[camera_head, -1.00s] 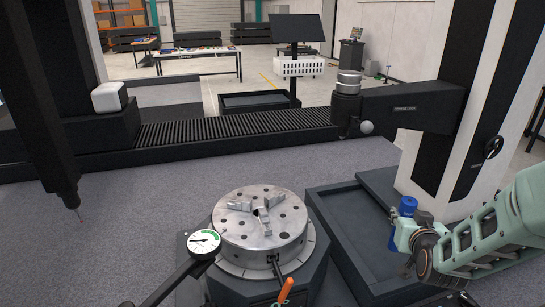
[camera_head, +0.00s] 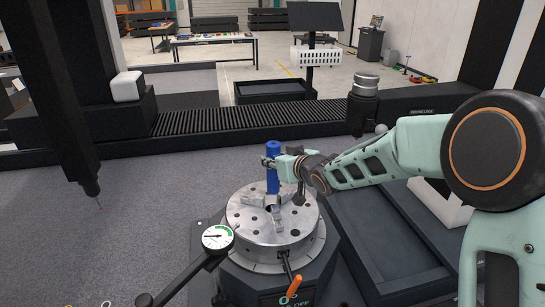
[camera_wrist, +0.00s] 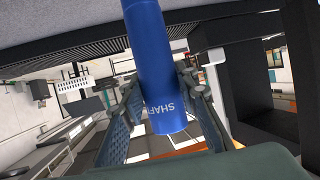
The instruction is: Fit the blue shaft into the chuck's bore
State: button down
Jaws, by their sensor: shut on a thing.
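The blue shaft (camera_head: 272,180) stands about upright over the middle of the round grey chuck (camera_head: 253,228). My gripper (camera_head: 272,161) is shut on it, coming in from the right. In the wrist view the shaft (camera_wrist: 153,50), with white lettering, sits between the fingers of my gripper (camera_wrist: 158,85). The shaft's lower end is near the stepped chuck jaws. The bore is hidden, and I cannot tell whether the shaft's end is above it or inside it.
A dial gauge (camera_head: 217,237) on a dark arm stands at the chuck's front left. An orange-handled tool (camera_head: 293,286) is at the chuck's front. A dark tray (camera_head: 398,270) lies to the right. A dark vertical probe column (camera_head: 62,110) hangs at the left.

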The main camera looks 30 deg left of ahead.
aim_at(276, 188)
jog(key=shift+a+r, duration=0.2)
jog(key=shift+a, duration=0.05)
jog(key=shift+d, duration=0.15)
notch_tip(276, 188, down, 6)
jog(key=b, duration=0.5)
jog(key=shift+r, duration=0.15)
jog(key=shift+f+b, duration=2.4)
jog(key=shift+b, duration=0.1)
dwell(1.2)
jog(key=c, duration=1.4)
grip_release()
jog(key=shift+s, duration=0.1)
jog(key=shift+c, duration=0.2)
jog(key=shift+d+f, duration=0.1)
jog(key=shift+f, duration=0.1)
jog(key=shift+p+v, duration=0.45)
jog(key=shift+v, duration=0.95)
jog(key=shift+p+v, duration=0.35)
jog(key=shift+v, duration=0.75)
